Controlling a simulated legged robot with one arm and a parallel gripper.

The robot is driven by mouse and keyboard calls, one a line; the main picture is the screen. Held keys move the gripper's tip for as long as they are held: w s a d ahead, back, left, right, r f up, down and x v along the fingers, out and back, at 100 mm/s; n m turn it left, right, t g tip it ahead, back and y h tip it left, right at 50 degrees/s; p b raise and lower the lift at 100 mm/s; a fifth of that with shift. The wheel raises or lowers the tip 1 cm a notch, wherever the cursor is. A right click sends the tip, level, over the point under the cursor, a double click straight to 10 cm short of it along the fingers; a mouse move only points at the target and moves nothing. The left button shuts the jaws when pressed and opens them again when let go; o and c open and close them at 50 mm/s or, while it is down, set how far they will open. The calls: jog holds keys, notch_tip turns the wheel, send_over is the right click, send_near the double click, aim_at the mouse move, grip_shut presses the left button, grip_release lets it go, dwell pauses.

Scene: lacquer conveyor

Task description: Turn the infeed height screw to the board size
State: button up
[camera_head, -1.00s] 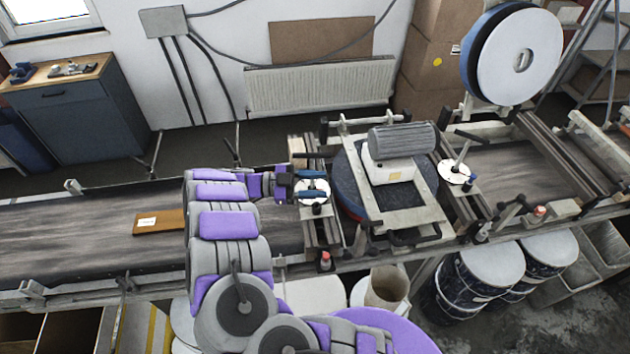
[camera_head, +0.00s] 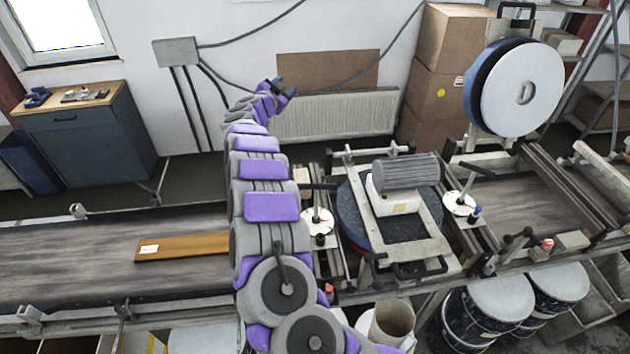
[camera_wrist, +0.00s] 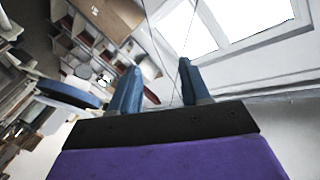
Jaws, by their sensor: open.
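A white dial disc with an upright crank handle (camera_head: 317,220) stands at the left side of the machine, where the left belt meets it. A similar disc with a crank (camera_head: 459,203) stands on the machine's right side. A brown board (camera_head: 185,246) with a white label lies on the left belt; my arm crosses in front of its right end. My gripper (camera_head: 282,88) is raised high, behind and above the left dial, in front of the wall and radiator. Its two blue fingers stand apart and empty in the wrist view (camera_wrist: 158,75).
The left conveyor belt (camera_head: 70,255) runs to the machine with a grey motor (camera_head: 405,172). A radiator (camera_head: 335,116) and stacked cardboard boxes (camera_head: 437,85) stand behind. A large white-faced wheel (camera_head: 522,88) rises at the back right. Drums stand below the right side.

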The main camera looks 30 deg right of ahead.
jog(key=w+a+r+n+t+y, duration=0.6)
jog(key=w+a+r+n+y, duration=0.4)
jog(key=n, duration=0.6)
jog(key=s+f+n+g+y, duration=0.3)
jog(key=s+f+n+g, duration=0.15)
jog(key=s, duration=0.25)
jog(key=s+f+n+g+y, duration=0.3)
jog(key=s+n+g, duration=0.1)
jog(key=s+n, duration=0.25)
jog(key=s+d+f+n+g+h, duration=0.1)
jog(key=s+d+f+g, duration=0.25)
jog(key=s, duration=0.55)
jog(key=s+d+f+g+h, duration=0.1)
jog(key=s+d+f+g, duration=0.2)
jog(key=s, duration=0.7)
jog(key=shift+g, duration=0.7)
jog(key=f, duration=1.6)
jog(key=shift+s+a, duration=0.2)
jog(key=shift+s, duration=0.15)
jog(key=shift+c, duration=0.3)
